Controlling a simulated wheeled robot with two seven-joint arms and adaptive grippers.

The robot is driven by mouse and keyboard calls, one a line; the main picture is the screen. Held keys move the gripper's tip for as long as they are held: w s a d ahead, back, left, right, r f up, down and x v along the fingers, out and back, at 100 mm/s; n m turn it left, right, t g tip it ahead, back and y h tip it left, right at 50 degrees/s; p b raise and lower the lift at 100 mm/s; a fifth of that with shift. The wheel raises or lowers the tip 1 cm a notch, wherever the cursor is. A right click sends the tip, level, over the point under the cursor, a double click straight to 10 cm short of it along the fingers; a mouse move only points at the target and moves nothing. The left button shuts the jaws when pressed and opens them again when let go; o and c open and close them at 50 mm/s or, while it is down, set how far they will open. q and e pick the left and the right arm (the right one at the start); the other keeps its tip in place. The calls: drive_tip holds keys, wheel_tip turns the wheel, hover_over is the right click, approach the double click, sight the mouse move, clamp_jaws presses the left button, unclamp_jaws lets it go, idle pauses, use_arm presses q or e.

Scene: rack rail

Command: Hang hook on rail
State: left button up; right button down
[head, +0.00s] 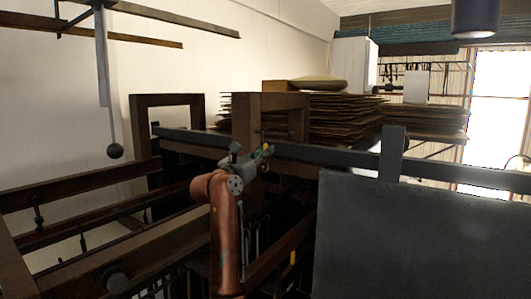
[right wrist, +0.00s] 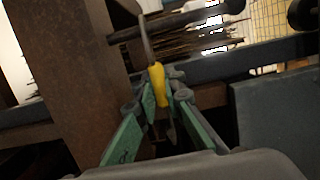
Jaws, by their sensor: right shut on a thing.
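My right gripper (head: 262,155) is raised in the middle of the head view, close to a long dark rail (head: 340,160). In the right wrist view its green fingers (right wrist: 160,105) are shut on the yellow handle of a hook (right wrist: 158,84). The hook's thin metal shank rises from the handle toward a dark round bar (right wrist: 190,22). I cannot tell whether its tip touches or goes over that bar. In the head view only a small yellow-green bit shows at the gripper. My left gripper is not in view.
A brown wooden post (head: 245,125) stands right behind the gripper and fills the left of the wrist view (right wrist: 75,60). A dark grey panel (head: 420,240) is at the right. Stacked thin sheets (head: 340,118) lie behind the rail. Brown beams (head: 90,180) cross at the left.

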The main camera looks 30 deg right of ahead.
drive_tip(key=shift+a+r+p, duration=0.15)
drive_tip(key=shift+r+p, duration=0.2)
drive_tip(key=shift+r, duration=0.3)
drive_tip(key=shift+a+r, duration=0.1)
drive_tip(key=shift+s+a+r+p, duration=0.3)
drive_tip(key=shift+a+r, duration=0.1)
drive_tip(key=shift+r, duration=0.15)
drive_tip(key=shift+w, duration=0.1)
drive_tip(key=shift+r+b+v, duration=0.65)
drive_tip(key=shift+b+v, duration=0.5)
drive_tip(key=shift+v, duration=2.25)
drive_tip(key=s+d+f+b, duration=0.2)
drive_tip(key=s+f+b, duration=0.1)
drive_tip(key=s+b, duration=0.9)
drive_tip(key=shift+s, duration=0.7)
